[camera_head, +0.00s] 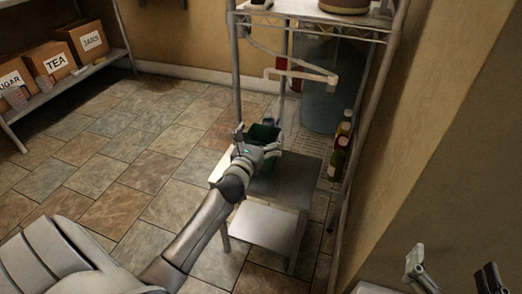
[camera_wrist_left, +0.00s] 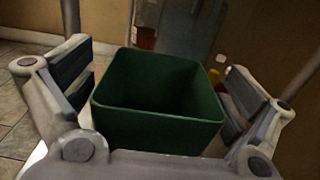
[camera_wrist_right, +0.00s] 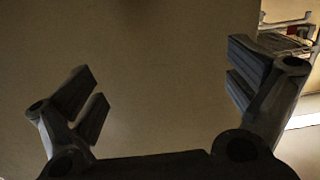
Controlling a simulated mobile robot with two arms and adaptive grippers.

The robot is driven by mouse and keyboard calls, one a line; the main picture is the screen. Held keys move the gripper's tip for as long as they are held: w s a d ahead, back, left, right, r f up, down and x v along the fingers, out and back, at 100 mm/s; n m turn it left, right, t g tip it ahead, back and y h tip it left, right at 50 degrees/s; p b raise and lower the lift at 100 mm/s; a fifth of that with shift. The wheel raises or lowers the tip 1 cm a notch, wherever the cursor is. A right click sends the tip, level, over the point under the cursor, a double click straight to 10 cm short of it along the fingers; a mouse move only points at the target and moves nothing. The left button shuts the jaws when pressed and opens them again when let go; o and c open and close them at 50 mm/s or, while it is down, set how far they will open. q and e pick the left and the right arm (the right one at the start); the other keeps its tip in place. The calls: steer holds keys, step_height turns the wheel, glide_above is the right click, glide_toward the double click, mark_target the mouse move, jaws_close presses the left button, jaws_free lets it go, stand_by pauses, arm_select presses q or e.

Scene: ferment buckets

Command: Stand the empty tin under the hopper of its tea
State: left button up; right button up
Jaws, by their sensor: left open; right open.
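A green, square, open-topped tin (camera_head: 264,133) stands upright on a small grey step stool (camera_head: 283,180) in the head view. The left wrist view shows its empty-looking inside and front wall (camera_wrist_left: 150,128). My left gripper (camera_head: 257,143) is open, with one finger on each side of the tin; I cannot tell whether they touch it. My right gripper (camera_head: 450,268) is open and empty at the lower right, in front of a plain wall in the right wrist view (camera_wrist_right: 160,95). No hopper is clearly recognisable.
A metal rack (camera_head: 236,75) stands around a large blue-grey container (camera_head: 325,95) with a white pipe (camera_head: 300,74). Several bottles (camera_head: 338,157) stand at right. Boxes labelled SUGAR (camera_head: 15,80) and TEA (camera_head: 52,58) sit on a shelf at left. The tiled floor (camera_head: 120,165) is clear.

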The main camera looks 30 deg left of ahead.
arm_select(q)
steer(key=c, duration=1.4)
steer(key=shift+c, duration=0.7)
steer(key=shift+r, duration=0.15)
